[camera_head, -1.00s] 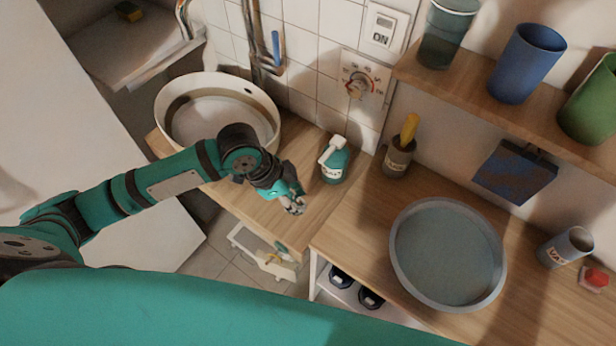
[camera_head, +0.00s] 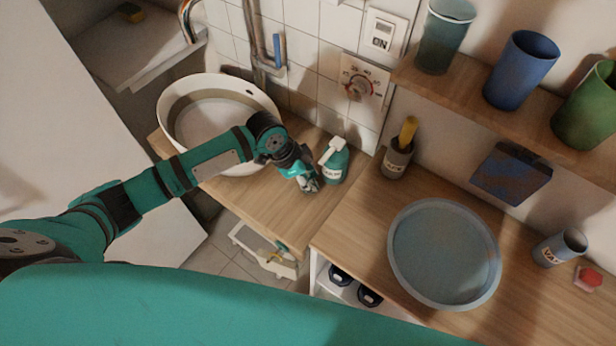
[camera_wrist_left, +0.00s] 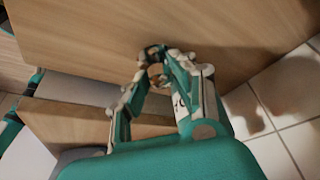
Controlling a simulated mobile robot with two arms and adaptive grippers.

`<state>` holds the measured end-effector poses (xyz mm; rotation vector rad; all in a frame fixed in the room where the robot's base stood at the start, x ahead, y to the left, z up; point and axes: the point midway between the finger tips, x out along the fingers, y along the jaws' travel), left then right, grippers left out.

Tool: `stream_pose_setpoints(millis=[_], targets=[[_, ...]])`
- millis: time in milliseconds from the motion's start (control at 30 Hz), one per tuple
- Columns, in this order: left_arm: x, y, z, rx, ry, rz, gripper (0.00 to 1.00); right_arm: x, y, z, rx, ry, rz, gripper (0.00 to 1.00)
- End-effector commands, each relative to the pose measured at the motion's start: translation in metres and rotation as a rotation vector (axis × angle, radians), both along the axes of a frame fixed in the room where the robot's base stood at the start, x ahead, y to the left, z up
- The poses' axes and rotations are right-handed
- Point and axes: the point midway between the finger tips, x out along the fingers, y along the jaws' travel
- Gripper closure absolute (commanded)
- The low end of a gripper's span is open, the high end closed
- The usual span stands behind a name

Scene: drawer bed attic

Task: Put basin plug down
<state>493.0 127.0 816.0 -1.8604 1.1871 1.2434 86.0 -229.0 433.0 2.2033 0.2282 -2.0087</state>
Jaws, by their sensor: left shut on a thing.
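My left gripper (camera_head: 311,185) is over the wooden counter (camera_head: 262,208) beside the basin, close to the teal pump bottle. It also shows in the left wrist view (camera_wrist_left: 155,68), where its fingers close on a small tan and dark thing (camera_wrist_left: 156,72), seemingly the basin plug. The fingers hide most of it, and I cannot tell whether it touches the counter. The white basin (camera_head: 255,99) stands at the counter's left part, behind my left arm. My right gripper is not in view.
The teal pump bottle (camera_head: 335,163) stands just right of my left gripper. A grey cup with a yellow-handled tool (camera_head: 397,160) and a round grey-blue tray (camera_head: 445,253) are on the right worktop. Bare wood lies in front of the gripper; tiled floor lies below.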

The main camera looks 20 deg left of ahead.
Motion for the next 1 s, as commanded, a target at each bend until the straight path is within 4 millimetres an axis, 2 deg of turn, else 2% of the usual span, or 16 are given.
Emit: stream_pose_setpoints(millis=[100, 133, 300, 667, 767, 1000], targets=[[0.000, 0.000, -0.003, 0.000, 0.000, 0.001, 1.00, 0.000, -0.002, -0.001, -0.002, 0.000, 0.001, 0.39], [0.000, 0.000, -0.003, 0.000, 0.000, 0.000, 0.74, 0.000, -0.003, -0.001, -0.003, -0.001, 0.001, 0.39], [0.000, 0.000, -0.002, 0.000, 0.000, 0.000, 0.52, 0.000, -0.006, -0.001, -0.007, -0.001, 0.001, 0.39], [0.000, 0.002, 0.004, 0.000, -0.001, 0.000, 0.52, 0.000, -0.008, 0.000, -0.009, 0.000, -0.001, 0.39], [-0.002, 0.006, 0.016, -0.001, -0.003, 0.000, 0.52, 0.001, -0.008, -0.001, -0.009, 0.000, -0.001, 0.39], [-0.010, 0.025, 0.064, 0.001, -0.004, 0.001, 0.52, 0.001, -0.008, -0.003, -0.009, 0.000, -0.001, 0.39]])
